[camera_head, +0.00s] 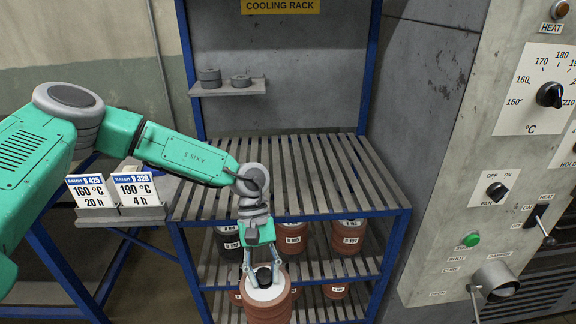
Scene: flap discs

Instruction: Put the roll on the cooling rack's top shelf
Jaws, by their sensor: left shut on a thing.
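The roll (268,303) is a reddish-brown ribbed cylinder with a pale top and a dark centre. My left gripper (264,277) points down and is shut on its top middle. The roll is upright, in front of the cooling rack (176,231) and lower than the top shelf; its bottom is cut off by the picture edge. The top shelf (290,180) is grey slats in a blue frame, and bare apart from my arm passing over its left part. My right gripper is not in view.
Several labelled rolls stand on the lower shelves, such as a brown one (346,238) and a dark one (228,243). A small wall shelf (228,89) holds two grey discs. Batch cards (137,188) stand at left. The oven panel (470,200), with a protruding damper handle (496,283), borders the right.

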